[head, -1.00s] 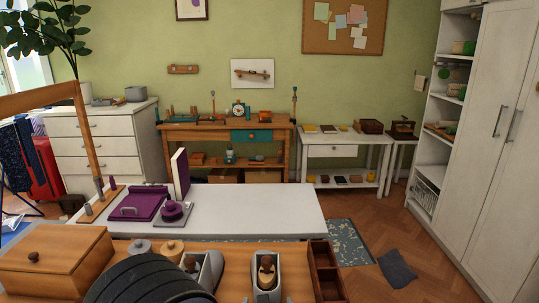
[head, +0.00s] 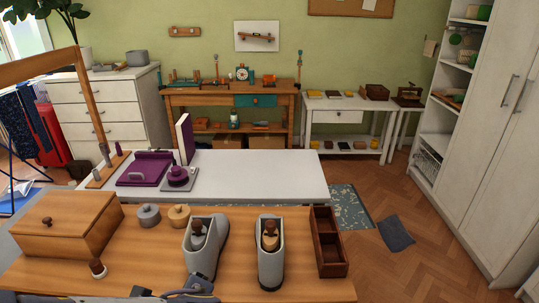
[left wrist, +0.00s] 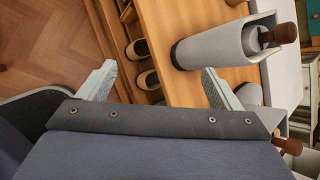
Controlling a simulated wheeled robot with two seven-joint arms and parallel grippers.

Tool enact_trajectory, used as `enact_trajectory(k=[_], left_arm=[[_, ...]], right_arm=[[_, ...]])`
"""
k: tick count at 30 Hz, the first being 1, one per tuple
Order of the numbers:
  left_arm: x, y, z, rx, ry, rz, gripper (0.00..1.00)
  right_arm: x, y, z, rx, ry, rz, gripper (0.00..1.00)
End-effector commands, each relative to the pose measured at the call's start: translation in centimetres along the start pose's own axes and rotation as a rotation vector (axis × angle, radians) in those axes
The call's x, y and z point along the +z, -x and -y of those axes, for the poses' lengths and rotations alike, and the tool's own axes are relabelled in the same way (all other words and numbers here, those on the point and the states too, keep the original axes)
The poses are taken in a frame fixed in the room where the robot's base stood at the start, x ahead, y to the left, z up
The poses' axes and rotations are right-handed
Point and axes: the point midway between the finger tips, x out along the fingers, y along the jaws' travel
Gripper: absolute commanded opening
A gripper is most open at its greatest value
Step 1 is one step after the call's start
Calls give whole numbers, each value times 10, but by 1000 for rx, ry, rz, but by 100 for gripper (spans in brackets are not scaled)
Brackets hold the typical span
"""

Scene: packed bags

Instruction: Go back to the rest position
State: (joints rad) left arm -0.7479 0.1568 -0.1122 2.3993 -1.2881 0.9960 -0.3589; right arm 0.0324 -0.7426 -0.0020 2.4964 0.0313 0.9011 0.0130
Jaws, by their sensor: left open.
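My left gripper (left wrist: 158,84) is open in the left wrist view, its two pale fingers wide apart with nothing between them. A grey holder with a brown wooden knob (left wrist: 225,42) is beyond the right finger, apart from it as far as I can tell. In the head view, blue-grey parts of my arm show at the bottom edge, in front of the wooden table (head: 130,270); the fingertips cannot be made out there. Two grey holders (head: 196,262) (head: 271,268) stand on that table, each with a wooden-knobbed piece inside. My right gripper is not in view.
A wooden box (head: 65,228), two small lidded pots (head: 149,217) (head: 179,217), a small knobbed piece (head: 98,270) and a dark divided tray (head: 328,252) are on the table. A white table (head: 260,175) with purple items stands behind. Floor at right is mostly clear.

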Motion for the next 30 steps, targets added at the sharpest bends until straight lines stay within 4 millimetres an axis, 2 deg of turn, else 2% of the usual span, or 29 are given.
enact_trajectory(k=[1,3,6,9,12,15,20,30], left_arm=[[24,6,-22,105,233,-43,86],[38,16,-51,246,550,-108,86],[47,40,-81,417,1001,-202,86],[49,68,-91,539,1416,-301,86],[50,91,-89,613,1743,-394,86],[53,108,-82,650,1965,-471,86],[55,120,-76,673,2111,-533,86],[55,120,-76,673,2111,-533,86]], right_arm=[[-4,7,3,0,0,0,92],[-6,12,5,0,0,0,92],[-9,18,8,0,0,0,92],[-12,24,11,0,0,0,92],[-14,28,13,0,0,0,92],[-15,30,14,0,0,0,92],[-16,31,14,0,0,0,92],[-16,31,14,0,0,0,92]])
